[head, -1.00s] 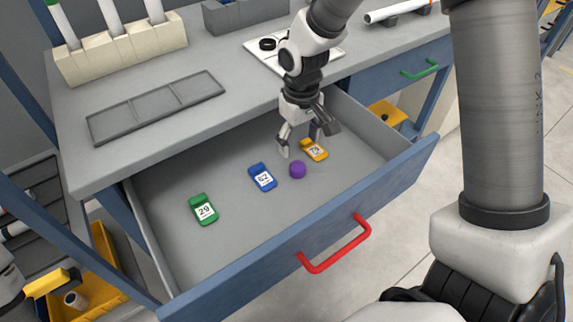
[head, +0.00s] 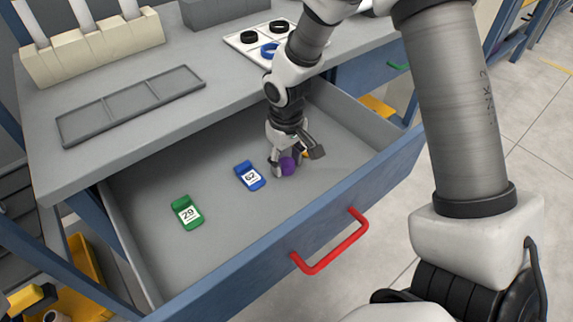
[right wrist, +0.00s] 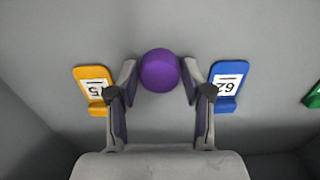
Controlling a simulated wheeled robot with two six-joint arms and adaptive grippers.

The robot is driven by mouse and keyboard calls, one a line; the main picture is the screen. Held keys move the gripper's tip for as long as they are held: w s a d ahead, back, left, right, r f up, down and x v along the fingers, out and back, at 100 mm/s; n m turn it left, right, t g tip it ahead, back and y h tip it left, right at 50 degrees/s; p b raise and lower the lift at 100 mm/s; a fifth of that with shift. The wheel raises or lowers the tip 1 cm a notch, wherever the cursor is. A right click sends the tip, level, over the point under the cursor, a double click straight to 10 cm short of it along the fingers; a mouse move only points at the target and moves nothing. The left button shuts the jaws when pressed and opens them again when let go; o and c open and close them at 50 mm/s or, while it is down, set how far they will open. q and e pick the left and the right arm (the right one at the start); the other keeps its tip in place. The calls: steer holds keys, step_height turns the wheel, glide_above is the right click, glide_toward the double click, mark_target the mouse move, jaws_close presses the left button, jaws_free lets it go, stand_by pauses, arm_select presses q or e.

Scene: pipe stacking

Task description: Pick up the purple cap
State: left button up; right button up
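The purple cap (head: 288,164) lies in the open drawer (head: 325,205), at my right gripper (head: 283,167). In the right wrist view the purple cap (right wrist: 160,71) sits between the fingertips of the right gripper (right wrist: 160,76). The fingers are spread, with a narrow gap visible on each side of the cap. In the head view the fingers partly hide the cap. My left gripper is not in view.
A blue tag (head: 250,176) marked 62 and a green tag (head: 187,212) marked 29 lie left of the cap. A yellow tag (right wrist: 93,88) lies on its other side, mostly hidden in the head view. The drawer front has a red handle (head: 331,243).

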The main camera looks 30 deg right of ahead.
steer(key=shift+c, duration=1)
step_height(320, 180, up, 11)
steer(key=p, duration=0.4)
step_height(320, 180, up, 8)
steer(key=p, duration=0.9)
glide_above(286, 162)
steer(key=shift+s, duration=0.15)
